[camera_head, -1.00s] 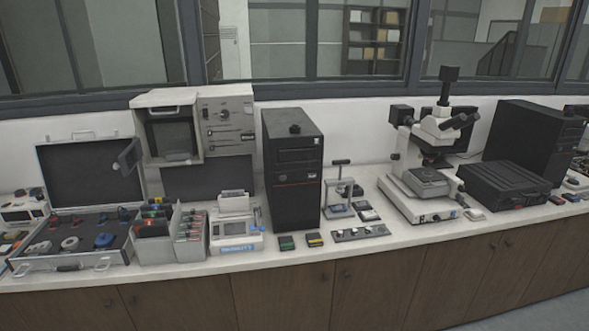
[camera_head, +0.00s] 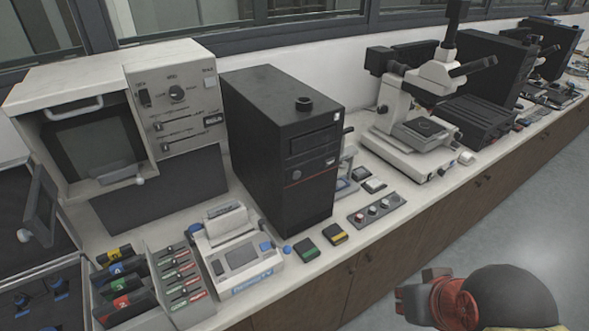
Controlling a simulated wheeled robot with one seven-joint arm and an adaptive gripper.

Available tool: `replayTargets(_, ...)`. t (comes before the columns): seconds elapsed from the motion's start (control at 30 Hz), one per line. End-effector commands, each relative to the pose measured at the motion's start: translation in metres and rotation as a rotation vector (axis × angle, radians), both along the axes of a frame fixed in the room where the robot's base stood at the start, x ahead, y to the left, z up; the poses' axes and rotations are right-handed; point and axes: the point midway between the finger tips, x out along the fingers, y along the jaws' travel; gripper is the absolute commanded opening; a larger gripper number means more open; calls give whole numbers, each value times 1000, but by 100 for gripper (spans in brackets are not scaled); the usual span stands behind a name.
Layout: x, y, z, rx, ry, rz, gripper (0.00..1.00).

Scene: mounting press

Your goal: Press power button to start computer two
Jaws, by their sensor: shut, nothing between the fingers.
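A black computer tower (camera_head: 290,150) stands upright on the white counter near the middle of the view. No label shows which one is computer two. My gripper (camera_head: 406,303) is low at the right, over the floor in front of the counter. It is shut and empty, apart from every tower.
A white microscope (camera_head: 415,125) and a flat black box (camera_head: 478,118) stand right of the near tower. A small panel with knobs (camera_head: 377,210) lies before it. A beige machine (camera_head: 110,120) and a small printer-like device (camera_head: 236,250) are left. The floor in front is open.

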Motion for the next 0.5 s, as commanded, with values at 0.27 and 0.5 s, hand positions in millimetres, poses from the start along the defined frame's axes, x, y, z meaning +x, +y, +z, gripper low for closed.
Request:
replayTargets(0.27, 2, 3, 2, 16, 6, -6, 0)
replayTargets(0.5, 35, 47, 26, 269, 115, -133, 0)
